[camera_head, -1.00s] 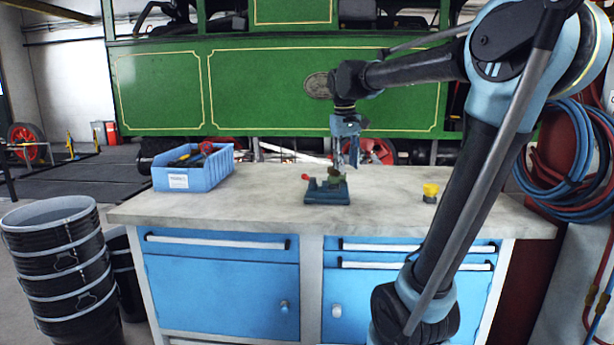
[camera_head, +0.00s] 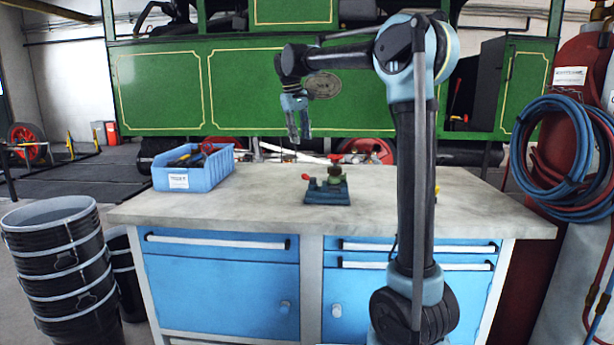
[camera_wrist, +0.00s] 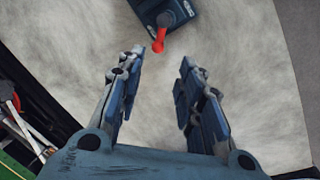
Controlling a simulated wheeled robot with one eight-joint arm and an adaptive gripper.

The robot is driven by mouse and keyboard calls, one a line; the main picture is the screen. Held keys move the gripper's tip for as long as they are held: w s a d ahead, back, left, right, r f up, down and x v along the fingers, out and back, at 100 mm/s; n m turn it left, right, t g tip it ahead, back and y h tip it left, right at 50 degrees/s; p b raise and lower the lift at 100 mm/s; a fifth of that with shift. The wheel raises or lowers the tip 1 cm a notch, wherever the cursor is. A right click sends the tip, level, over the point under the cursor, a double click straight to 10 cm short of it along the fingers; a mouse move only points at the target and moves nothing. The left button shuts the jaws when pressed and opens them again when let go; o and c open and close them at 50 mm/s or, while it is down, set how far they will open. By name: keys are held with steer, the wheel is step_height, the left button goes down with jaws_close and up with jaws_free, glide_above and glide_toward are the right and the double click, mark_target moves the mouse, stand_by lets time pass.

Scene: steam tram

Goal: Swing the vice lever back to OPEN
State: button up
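The vice (camera_head: 326,190) is a dark blue-green block on the middle of the workbench, with a brownish-green part at its right. Its lever ends in a red knob (camera_head: 306,177), pointing left in the head view. In the wrist view the red lever (camera_wrist: 160,36) sticks out from the dark vice base (camera_wrist: 168,12) at the top. My gripper (camera_head: 298,138) is above the bench, up and to the left of the vice. In the wrist view its two fingers (camera_wrist: 158,78) are apart with bare bench between them. The lever lies beyond the fingertips, not touching them.
A yellow item (camera_head: 437,190) is mostly hidden behind my arm. The worktop (camera_head: 240,205) around the vice is clear. A green tram (camera_head: 158,95) stands behind.

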mark_target(307, 177)
steer(key=f, duration=0.5)
steer(key=w+d+f, duration=0.1)
steer(key=f, duration=0.4)
steer(key=w+d+f, duration=0.1)
steer(key=f, duration=0.4)
steer(key=shift+d+f, duration=0.15)
jaws_close()
